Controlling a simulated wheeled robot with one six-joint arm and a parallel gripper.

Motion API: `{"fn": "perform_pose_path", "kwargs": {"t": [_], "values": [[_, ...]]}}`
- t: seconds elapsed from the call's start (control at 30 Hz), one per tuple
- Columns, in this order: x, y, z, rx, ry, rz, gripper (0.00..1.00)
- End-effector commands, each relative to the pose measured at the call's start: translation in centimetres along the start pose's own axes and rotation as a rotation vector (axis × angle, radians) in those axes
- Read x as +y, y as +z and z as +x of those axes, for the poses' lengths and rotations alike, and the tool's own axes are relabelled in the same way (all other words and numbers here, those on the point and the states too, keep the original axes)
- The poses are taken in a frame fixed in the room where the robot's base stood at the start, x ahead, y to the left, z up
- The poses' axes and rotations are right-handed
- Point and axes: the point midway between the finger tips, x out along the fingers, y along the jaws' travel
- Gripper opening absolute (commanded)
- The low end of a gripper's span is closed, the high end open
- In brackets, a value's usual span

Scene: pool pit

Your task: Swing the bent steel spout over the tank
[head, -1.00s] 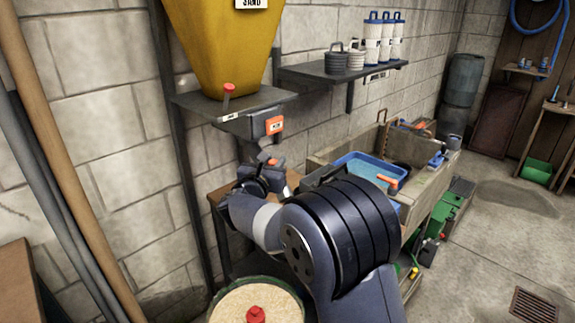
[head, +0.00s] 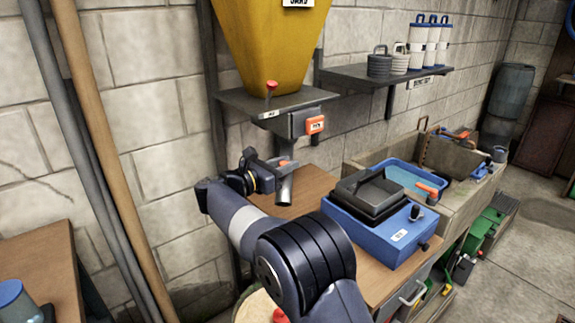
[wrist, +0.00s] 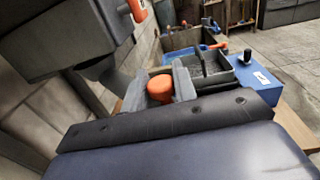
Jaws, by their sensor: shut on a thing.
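The bent steel spout (head: 285,190) hangs below the grey outlet box of the yellow hopper (head: 270,45), its open end pointing down. My gripper (head: 268,163) is at its upper part and shut on its orange knob (wrist: 160,88). In the wrist view the grey fingers stand on either side of the knob, with a dark bent pipe just left of them. A round vessel with a sand-coloured top (head: 252,306) shows at the bottom of the head view, largely hidden by my arm. I cannot tell for certain that it is the tank.
A blue box (head: 385,235) with a dark tray sits on the wooden bench (head: 305,190), right of the spout. A stone trough with a blue basin (head: 405,178) lies beyond. Poles (head: 95,140) lean on the wall at left. A shelf (head: 385,80) holds canisters.

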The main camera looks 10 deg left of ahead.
Motion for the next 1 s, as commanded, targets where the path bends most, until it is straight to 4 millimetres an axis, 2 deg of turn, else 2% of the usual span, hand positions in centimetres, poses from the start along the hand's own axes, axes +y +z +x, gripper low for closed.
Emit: {"fn": "perform_pose_path", "kwargs": {"t": [0.37,0.4,0.6,0.63,0.87,1.0], "values": [[0.2,0.2,-0.2,-0.002,0.004,0.004,0.0],[0.2,0.2,-0.2,-0.002,0.004,0.004,0.28],[0.2,0.2,-0.2,-0.001,0.003,0.003,0.45],[0.2,0.1,-0.1,-0.001,0.002,0.003,0.47],[0.1,0.1,-0.2,-0.001,0.001,0.002,0.47],[0.2,0.1,-1.3,-0.001,0.003,0.003,0.47]]}}
